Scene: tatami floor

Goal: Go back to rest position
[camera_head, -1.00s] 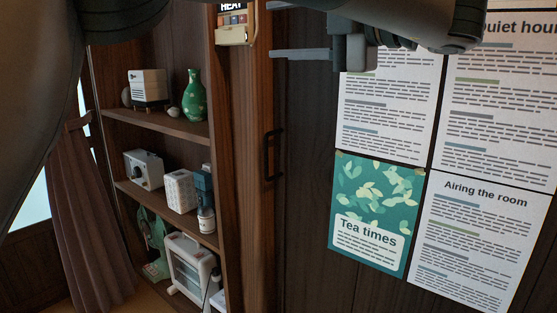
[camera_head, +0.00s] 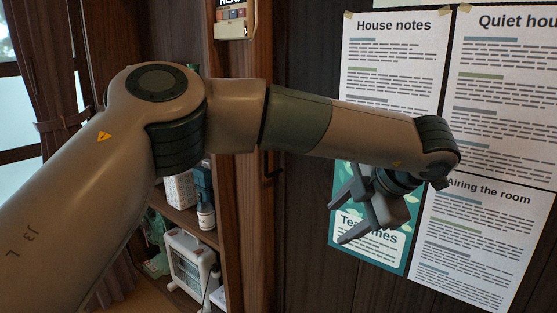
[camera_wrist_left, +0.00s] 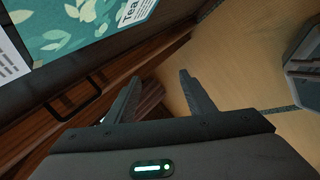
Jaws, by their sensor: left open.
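My left arm crosses the head view from the lower left to the right. My left gripper (camera_head: 346,212) is at its end, in front of the teal Tea times poster (camera_head: 340,257), with its two fingers apart and pointing left. Nothing is between the fingers. In the left wrist view the open gripper (camera_wrist_left: 160,92) shows its two fingers apart, over the floor and the wood base of the wall. My right gripper does not show.
A wooden shelf with a white heater (camera_head: 190,266) stands behind my arm, partly hidden by it. A dark door handle (camera_head: 268,160) is partly covered. Paper notices (camera_head: 395,70) hang on the dark wall. Bare tatami (camera_wrist_left: 240,60) shows in the wrist view.

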